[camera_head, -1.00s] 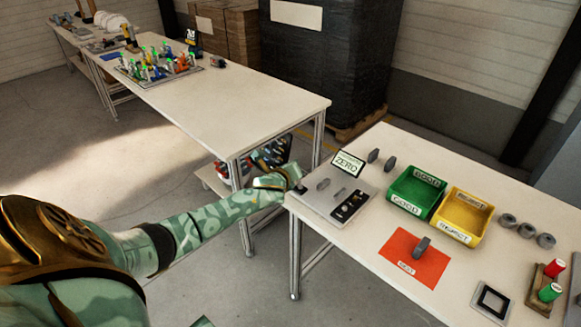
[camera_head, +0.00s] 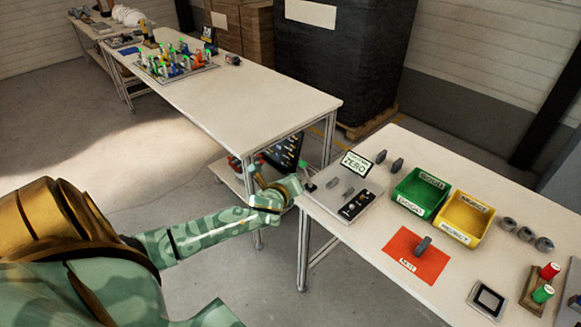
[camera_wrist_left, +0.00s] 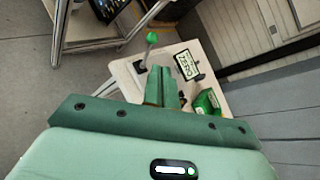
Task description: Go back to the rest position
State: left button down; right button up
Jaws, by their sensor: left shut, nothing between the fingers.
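My left gripper (camera_head: 294,187) is at the near left corner of the front table (camera_head: 345,239). It is beside the grey panel with the ZERO sign (camera_head: 356,163), apart from the parts on the table. In the left wrist view its two green fingers (camera_wrist_left: 162,70) are together with nothing between them. My left arm reaches in from the left over the floor. My right gripper is out of both views.
The front table holds a green bin (camera_head: 420,192), a yellow bin (camera_head: 464,218), an orange mat (camera_head: 416,256) and several grey parts. A green-topped stalk (camera_wrist_left: 152,37) stands close to the gripper. The long table (camera_head: 240,92) stands behind. Floor to the left is clear.

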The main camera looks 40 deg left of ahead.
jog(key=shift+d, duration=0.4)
pick_arm(q)
jog(key=s+d+f+n+g+h, duration=0.1)
jog(key=s+f+n+g, duration=0.1)
jog(key=s+f+n, duration=0.6)
jog(key=s+d+f+n+g+h+b, duration=0.15)
jog(key=s+f, duration=0.25)
jog(key=f, duration=0.8)
jog(key=s+f+n+g+h, duration=0.1)
jog(key=s+f+n+g, duration=0.1)
jog(key=s+f+n, duration=0.6)
jog(key=s+d+f+n+g, duration=0.1)
jog(key=s+d+f+g, duration=0.1)
jog(key=s+d+f, duration=0.3)
jog(key=s+d+f+n+g+h+b, duration=0.1)
jog(key=s+d+f, duration=0.4)
jog(key=s, duration=0.8)
jog(key=s+d+f+n+g+h, duration=0.1)
jog(key=s+d+f+g, duration=0.2)
jog(key=s, duration=0.7)
notch_tip(320, 180, down, 2)
jog(key=shift+d+f, duration=0.25)
jog(key=shift+d, duration=0.95)
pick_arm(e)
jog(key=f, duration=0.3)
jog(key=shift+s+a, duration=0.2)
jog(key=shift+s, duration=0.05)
